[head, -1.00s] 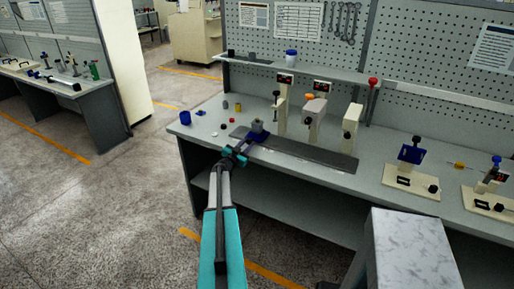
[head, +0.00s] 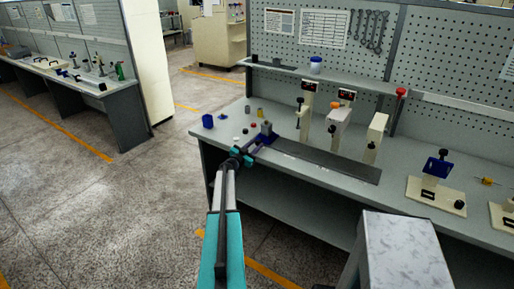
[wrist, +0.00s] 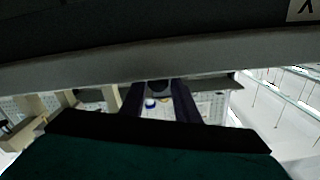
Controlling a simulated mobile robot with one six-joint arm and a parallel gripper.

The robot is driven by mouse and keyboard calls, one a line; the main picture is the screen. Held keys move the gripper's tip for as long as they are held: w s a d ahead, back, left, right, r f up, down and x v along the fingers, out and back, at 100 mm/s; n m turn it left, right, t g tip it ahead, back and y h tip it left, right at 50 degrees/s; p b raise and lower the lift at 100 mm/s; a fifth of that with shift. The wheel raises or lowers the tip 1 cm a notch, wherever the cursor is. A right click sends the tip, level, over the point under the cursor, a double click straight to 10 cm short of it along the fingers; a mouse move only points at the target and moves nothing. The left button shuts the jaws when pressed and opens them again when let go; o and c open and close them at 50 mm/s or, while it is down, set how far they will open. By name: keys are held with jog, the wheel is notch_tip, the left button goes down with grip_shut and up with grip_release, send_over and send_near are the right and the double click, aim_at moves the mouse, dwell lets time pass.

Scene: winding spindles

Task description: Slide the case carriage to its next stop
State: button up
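A dark flat rail (head: 335,165) runs along the bench top. A small grey block with a knob (head: 266,127), which looks like the case carriage, stands near its left end. My gripper (head: 263,139), with dark blue fingers, is at this block, low on its near side. In the wrist view, the two fingers (wrist: 160,101) stand apart with a dark rounded part (wrist: 157,87) between them. Whether they press on it cannot be told. The block's lower part is hidden by the fingers.
Several cream posts, including one in the middle (head: 338,129), stand behind the rail. A blue cup (head: 208,121) and small loose parts lie to the left. Cream fixtures, one with a blue plate (head: 437,166), stand to the right. The rail's right stretch is clear.

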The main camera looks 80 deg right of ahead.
jog(key=o, duration=0.4)
jog(key=shift+w+d, duration=0.1)
jog(key=shift+w, duration=0.5)
jog(key=shift+c, duration=0.2)
jog(key=shift+s, duration=0.1)
jog(key=shift+s, duration=0.15)
jog(key=shift+s, duration=0.15)
jog(key=shift+a, duration=0.4)
jog(key=b+v, duration=0.4)
jog(key=v, duration=0.9)
jog(key=shift+w+b, duration=0.25)
jog(key=shift+b, duration=0.05)
